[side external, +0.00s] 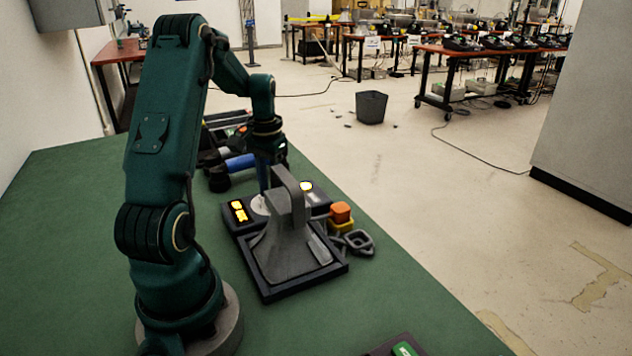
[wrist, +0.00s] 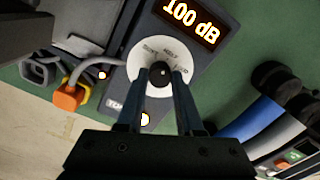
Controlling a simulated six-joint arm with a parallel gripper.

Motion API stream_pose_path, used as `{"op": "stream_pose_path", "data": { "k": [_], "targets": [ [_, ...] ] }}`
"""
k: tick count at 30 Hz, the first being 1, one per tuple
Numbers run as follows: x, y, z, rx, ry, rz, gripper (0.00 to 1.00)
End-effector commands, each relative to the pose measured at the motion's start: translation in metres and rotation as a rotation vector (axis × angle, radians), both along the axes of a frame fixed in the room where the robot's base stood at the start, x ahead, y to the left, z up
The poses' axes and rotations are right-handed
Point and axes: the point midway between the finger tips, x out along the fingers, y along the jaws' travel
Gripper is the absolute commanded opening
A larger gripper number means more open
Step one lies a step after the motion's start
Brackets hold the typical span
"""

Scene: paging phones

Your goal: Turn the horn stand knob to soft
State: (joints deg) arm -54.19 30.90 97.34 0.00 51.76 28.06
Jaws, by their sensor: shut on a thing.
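The horn stand (side external: 305,292) sits on the green table, with the grey horn (side external: 287,240) upright on it. In the wrist view its panel (wrist: 205,62) carries a lit display (wrist: 190,18) reading 100 dB. Below the display is a white dial disc (wrist: 138,68) with small blurred labels around its edge. The dark knob (wrist: 160,73) stands at the middle of the disc. My gripper (wrist: 160,85) is shut on the knob, one finger on each side. In the side view, my gripper (side external: 263,188) reaches down to the disc, and the horn partly hides it.
An orange-and-yellow block (side external: 341,215) and a grey looped part (side external: 359,241) lie right of the stand. A blue-handled dark object (side external: 240,162) lies behind it. A dark device with a green part (side external: 405,349) is at the front edge. The table's front left is clear.

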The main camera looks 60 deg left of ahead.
Motion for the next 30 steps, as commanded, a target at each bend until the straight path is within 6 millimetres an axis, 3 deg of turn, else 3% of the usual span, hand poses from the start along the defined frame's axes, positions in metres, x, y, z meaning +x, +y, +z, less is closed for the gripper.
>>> {"op": "stream_pose_path", "data": {
  "k": [18,30],
  "targets": [
    [0.0002,-0.0001,0.0005,-0.001,0.0,0.525,0.0],
    [0.0001,0.0,0.0005,-0.001,0.0,0.71,0.0]
  ]
}}
